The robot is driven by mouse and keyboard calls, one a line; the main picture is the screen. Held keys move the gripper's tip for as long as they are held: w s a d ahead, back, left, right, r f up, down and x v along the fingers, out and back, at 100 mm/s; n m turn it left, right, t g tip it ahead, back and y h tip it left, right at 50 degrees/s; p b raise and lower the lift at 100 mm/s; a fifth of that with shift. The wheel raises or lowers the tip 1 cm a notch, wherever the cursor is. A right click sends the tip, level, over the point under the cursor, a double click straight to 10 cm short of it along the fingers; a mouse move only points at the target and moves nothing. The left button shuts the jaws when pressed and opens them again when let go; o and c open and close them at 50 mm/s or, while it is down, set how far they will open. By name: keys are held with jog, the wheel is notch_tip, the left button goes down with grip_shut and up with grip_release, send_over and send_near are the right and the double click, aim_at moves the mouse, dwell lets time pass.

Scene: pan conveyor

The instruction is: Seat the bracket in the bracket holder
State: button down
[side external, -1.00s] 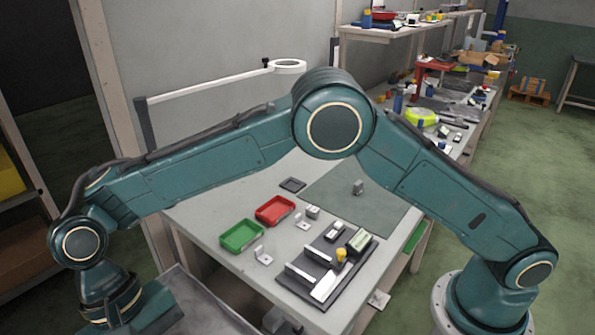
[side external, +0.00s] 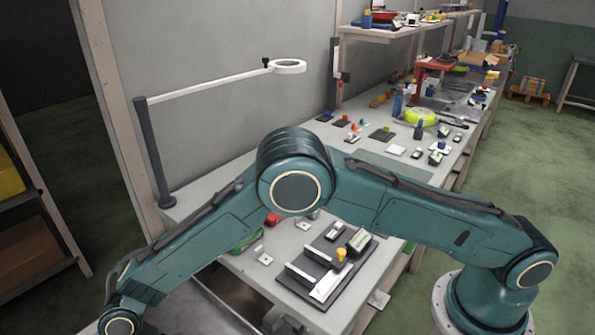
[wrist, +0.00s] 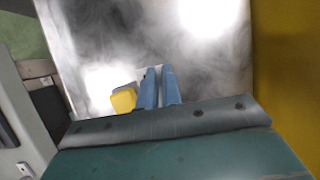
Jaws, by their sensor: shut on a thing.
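My gripper (wrist: 160,88) shows in the wrist view as two blue fingers close together over a bright metal surface. It is shut on a thin thing, which I take to be the bracket; the fingers hide almost all of it. In the side view the gripper is out of the picture at the lower left. The bracket holder is not clear to pick out; a dark fixture board (side external: 284,284) on the table carries upright rails, a white strip and a yellow knob (side external: 341,254).
A yellow block (wrist: 124,99) lies just left of the fingers; I cannot tell if they touch. A yellow wall (wrist: 286,70) stands close on the right.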

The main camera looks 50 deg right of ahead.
jog(key=shift+f, duration=2.75)
jog(key=shift+f, duration=0.15)
jog(key=c, duration=1.6)
grip_release()
jog(key=shift+v, duration=6.2)
